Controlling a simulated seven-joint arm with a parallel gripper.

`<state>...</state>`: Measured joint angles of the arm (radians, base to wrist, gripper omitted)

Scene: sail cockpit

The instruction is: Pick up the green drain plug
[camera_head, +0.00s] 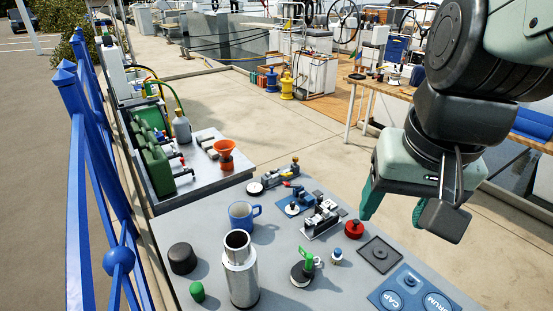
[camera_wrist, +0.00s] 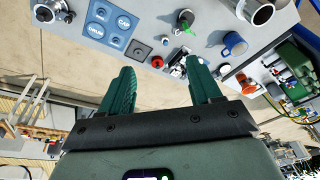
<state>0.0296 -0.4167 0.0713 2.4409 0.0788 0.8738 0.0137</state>
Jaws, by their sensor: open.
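Two green things stand on the grey table, and I cannot tell for sure which is the drain plug. One is a small plain green cylinder (camera_head: 197,291) at the front left, beside a black round knob. The other is an upright green-handled piece (camera_head: 305,262) on a dark round base, near the front middle; it also shows at the top of the wrist view (camera_wrist: 187,19). My gripper (camera_head: 393,208) is open and empty, raised above the table's right side, apart from both. Its green fingers (camera_wrist: 163,65) are spread in the wrist view.
A steel flask (camera_head: 240,272) stands between the green things, with a blue mug (camera_head: 242,216) behind it. A red knob (camera_head: 354,229), a dark square plate (camera_head: 380,254) and a blue labelled panel (camera_head: 412,292) lie to the right. A blue railing (camera_head: 90,190) runs along the left.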

